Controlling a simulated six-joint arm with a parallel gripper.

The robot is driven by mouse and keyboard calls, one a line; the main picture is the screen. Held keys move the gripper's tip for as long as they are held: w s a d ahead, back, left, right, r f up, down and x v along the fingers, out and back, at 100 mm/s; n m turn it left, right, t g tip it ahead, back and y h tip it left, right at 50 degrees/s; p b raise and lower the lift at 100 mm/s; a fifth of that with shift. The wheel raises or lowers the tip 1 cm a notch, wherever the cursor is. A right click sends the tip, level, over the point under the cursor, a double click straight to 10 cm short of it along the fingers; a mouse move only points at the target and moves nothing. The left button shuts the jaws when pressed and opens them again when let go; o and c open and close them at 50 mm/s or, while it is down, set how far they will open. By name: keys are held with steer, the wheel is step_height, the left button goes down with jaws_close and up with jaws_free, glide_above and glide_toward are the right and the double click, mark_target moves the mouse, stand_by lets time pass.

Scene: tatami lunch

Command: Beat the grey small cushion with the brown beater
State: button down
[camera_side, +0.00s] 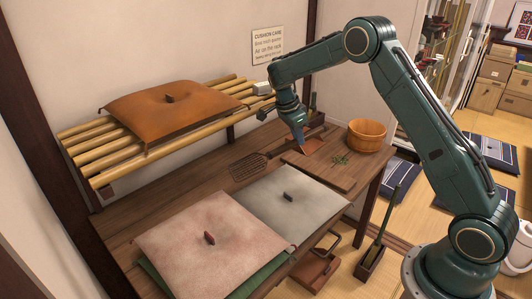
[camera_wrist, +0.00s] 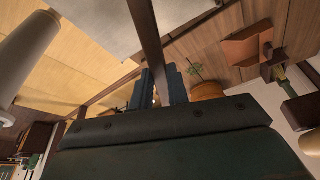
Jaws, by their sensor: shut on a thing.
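The brown beater (camera_side: 250,167) has a flat lattice head, low over the wooden table to the left of my gripper (camera_side: 302,142). I cannot tell whether its head touches the table. In the wrist view the beater's handle (camera_wrist: 146,28) runs up from between the fingers of my gripper (camera_wrist: 160,88), which is shut on it. The grey small cushion (camera_side: 305,207), with a dark tuft in its middle, lies flat at the table's front, apart from the beater. Part of a pale cushion shows at the top of the wrist view (camera_wrist: 100,18).
A pink cushion (camera_side: 180,240) lies over a green one (camera_side: 270,268), left of the grey cushion. An orange cushion (camera_side: 170,110) rests on a bamboo rack (camera_side: 100,165). A board (camera_side: 335,172) with green sprigs (camera_side: 342,158), a brown piece (camera_side: 313,147) and a wooden tub (camera_side: 367,136) stand right.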

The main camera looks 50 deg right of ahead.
step_height(320, 180, down, 9)
steer(key=shift+f, duration=0.1)
step_height(320, 180, up, 9)
steer(key=shift+r, duration=0.2)
steer(key=s+d+m+g, duration=0.1)
steer(key=s+d+m, duration=0.2)
steer(key=d, duration=1.1)
steer(key=shift+s+d, duration=0.25)
steer(key=shift+s, duration=0.85)
steer(key=shift+f, duration=0.2)
